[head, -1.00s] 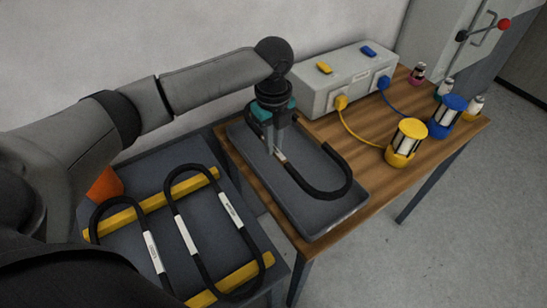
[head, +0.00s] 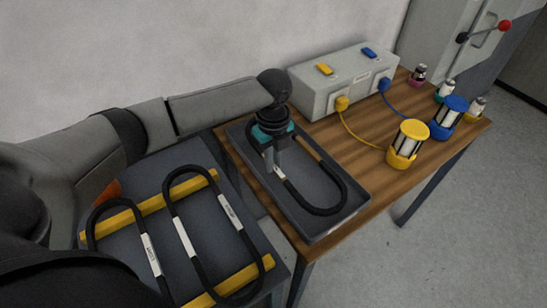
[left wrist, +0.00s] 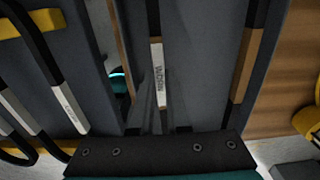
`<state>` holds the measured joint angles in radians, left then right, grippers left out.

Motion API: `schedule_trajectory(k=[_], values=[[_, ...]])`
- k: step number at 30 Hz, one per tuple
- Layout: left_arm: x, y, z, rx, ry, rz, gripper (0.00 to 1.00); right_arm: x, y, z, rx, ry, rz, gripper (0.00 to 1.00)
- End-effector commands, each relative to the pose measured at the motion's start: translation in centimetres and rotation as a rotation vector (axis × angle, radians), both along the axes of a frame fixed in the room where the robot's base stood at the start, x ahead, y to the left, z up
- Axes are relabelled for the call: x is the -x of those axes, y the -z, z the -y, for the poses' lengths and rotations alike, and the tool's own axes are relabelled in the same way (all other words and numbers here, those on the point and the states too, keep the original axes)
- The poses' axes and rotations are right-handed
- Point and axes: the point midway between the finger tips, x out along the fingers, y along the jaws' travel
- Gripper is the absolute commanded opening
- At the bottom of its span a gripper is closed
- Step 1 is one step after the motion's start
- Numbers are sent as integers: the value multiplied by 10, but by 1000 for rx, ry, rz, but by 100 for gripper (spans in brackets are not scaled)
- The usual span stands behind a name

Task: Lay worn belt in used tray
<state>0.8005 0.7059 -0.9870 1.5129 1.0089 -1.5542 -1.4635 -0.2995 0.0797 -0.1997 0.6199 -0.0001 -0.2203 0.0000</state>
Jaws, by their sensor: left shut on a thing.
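The worn belt (head: 327,211) is a black loop with a white label and a brown patch. It appears to lie within the dark grey used tray (head: 312,233) on the wooden table. My left gripper (head: 272,172) points down over the tray's left part and is shut on the belt's labelled side. In the left wrist view the white label reading "WORN" (left wrist: 157,70) shows at the fingertips (left wrist: 155,108). The belt's far end is partly hidden behind the gripper. I cannot tell whether the belt touches the tray floor. My right gripper is out of view.
Two more black belts (head: 240,236) with white labels rest across yellow bars (head: 150,212) on a dark stand at left. A grey box (head: 340,80) with blue and yellow plugs stands behind the tray.

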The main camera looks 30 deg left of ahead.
Motion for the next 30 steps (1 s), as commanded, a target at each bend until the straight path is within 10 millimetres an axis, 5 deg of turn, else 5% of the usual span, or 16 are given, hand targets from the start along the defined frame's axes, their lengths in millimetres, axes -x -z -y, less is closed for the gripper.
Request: schedule_trajectory(k=[3,4,11,22,30], values=[[0,0,0,1,1,1,0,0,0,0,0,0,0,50],[0,1,0,0,1,0,18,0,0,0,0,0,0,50],[0,1,0,0,1,0,43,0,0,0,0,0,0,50],[0,-7,0,1,1,2,44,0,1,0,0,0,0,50],[-1,-64,0,1,1,4,44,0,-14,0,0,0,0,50]])
